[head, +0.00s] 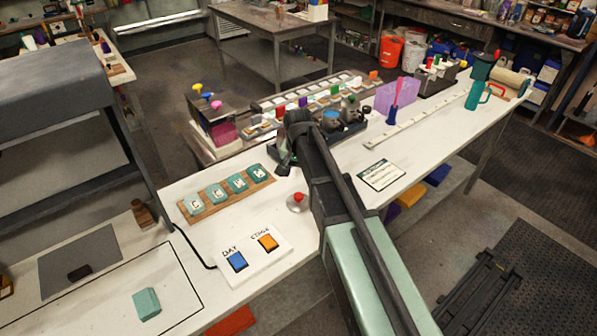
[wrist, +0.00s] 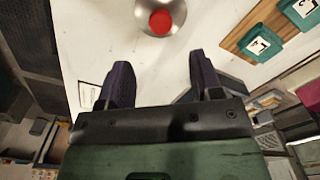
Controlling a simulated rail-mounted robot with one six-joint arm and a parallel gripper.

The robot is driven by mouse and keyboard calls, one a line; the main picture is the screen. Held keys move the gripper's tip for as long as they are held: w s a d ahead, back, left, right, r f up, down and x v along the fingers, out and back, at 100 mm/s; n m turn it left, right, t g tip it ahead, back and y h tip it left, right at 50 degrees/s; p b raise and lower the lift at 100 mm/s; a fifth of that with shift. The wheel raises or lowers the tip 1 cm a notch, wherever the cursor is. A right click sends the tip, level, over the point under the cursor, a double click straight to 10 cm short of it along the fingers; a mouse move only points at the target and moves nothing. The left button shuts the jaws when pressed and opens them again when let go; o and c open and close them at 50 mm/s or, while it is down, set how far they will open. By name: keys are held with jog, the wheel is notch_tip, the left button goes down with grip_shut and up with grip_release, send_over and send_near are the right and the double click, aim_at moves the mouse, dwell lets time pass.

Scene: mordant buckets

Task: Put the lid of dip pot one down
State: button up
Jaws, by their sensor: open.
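A small silver lid with a red knob (head: 297,202) lies on the white bench, in front of my arm's far end. In the wrist view the lid (wrist: 160,18) sits at the top edge, partly cut off, knob facing the camera. It lies beyond my fingertips and apart from them. My gripper (wrist: 160,78) is open, its two dark fingers spread with nothing between them. In the head view my gripper (head: 284,160) is partly hidden by my arm, behind the lid. I cannot tell which pot is dip pot one; my arm hides part of the dark tray behind it.
A wooden board with several teal tiles (head: 193,205) lies left of the lid. A switch panel with blue and orange buttons (head: 255,261) is in front. A printed card (head: 381,174) lies to the right.

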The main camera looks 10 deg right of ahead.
jog(key=s+r+n, duration=0.1)
jog(key=s+n, duration=0.5)
jog(key=s, duration=1.3)
jog(key=shift+s, duration=0.4)
